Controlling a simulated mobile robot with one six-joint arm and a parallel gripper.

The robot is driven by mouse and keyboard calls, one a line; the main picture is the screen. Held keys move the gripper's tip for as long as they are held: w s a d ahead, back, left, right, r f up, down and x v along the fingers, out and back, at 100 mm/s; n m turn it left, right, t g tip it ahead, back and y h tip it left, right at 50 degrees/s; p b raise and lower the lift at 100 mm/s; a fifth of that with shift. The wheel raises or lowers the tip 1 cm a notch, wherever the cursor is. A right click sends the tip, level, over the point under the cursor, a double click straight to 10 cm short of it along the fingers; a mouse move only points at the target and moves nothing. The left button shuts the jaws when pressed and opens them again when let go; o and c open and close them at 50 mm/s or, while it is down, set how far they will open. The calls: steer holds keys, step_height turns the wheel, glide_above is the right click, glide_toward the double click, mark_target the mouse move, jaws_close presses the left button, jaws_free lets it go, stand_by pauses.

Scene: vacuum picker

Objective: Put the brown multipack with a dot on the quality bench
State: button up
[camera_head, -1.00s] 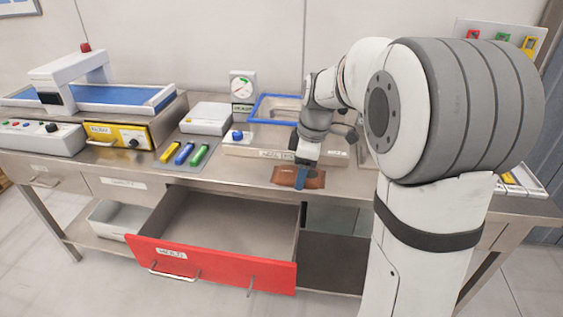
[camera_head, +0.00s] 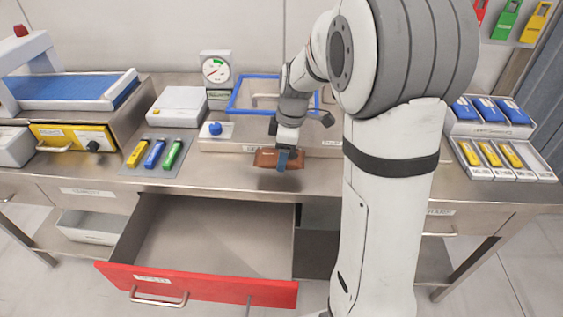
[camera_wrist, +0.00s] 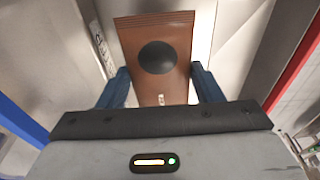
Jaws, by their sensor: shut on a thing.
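The brown multipack (camera_head: 265,158) is held by my gripper (camera_head: 287,160) above the front part of the steel table. In the wrist view the multipack (camera_wrist: 172,88) shows a large dark round dot on its face. The blue fingers of my gripper (camera_wrist: 160,88) stand at its two sides, shut on it. Which surface is the quality bench I cannot tell for sure; the steel table (camera_head: 225,180) bears several stations.
A red-fronted drawer (camera_head: 200,286) stands open below the table. A blue-rimmed basin (camera_head: 243,93), a dial gauge (camera_head: 215,70) and a white scale-like box (camera_head: 180,105) stand behind. A rack with blue and yellow packs (camera_head: 500,160) is at right.

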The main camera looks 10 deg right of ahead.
steer(key=shift+s+a+f, duration=0.1)
steer(key=shift+s+f, duration=0.05)
steer(key=shift+f, duration=1.7)
steer(key=o, duration=1.1)
steer(key=shift+c, duration=0.2)
steer(key=shift+r, duration=0.1)
